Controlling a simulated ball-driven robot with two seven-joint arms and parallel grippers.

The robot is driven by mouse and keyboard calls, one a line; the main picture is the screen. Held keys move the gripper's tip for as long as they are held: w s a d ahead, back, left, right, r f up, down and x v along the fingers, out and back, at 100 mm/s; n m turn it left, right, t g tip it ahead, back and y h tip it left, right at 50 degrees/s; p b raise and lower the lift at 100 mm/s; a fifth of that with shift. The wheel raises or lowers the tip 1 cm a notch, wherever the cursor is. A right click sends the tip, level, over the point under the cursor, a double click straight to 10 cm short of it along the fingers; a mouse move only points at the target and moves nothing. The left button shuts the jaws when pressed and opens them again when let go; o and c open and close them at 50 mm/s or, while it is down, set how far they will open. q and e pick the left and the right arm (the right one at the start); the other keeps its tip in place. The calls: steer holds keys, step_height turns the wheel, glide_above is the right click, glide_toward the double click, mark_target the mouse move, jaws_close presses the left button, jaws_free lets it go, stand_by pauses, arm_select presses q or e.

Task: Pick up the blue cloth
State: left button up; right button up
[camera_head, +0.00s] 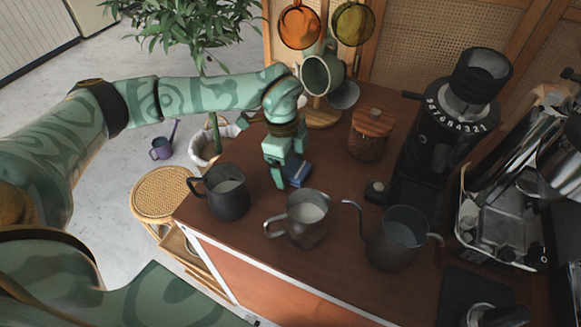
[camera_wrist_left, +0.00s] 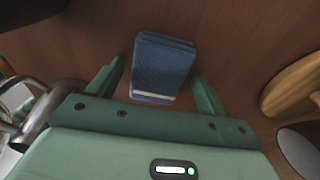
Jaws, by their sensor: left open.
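The blue cloth (camera_head: 297,172) is folded into a small pad and lies on the brown cart top, partly hidden by my left gripper in the head view. In the left wrist view the cloth (camera_wrist_left: 163,66) shows a pale stripe near its lower edge. My left gripper (camera_head: 283,172) points down over the cart beside the cloth. In the left wrist view its two fingers (camera_wrist_left: 158,82) are apart, one on each side of the cloth, and the jaws are open and empty. My right gripper is not in view.
A dark pitcher (camera_head: 228,195), a steel pitcher (camera_head: 306,224) and a kettle (camera_head: 395,243) stand in front of the cloth. Behind are a wooden-lidded jar (camera_head: 369,140) and a mug stand with a green mug (camera_head: 322,74). A grinder (camera_head: 446,130) stands right.

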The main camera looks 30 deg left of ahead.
arm_select(q)
steer(key=c, duration=1.1)
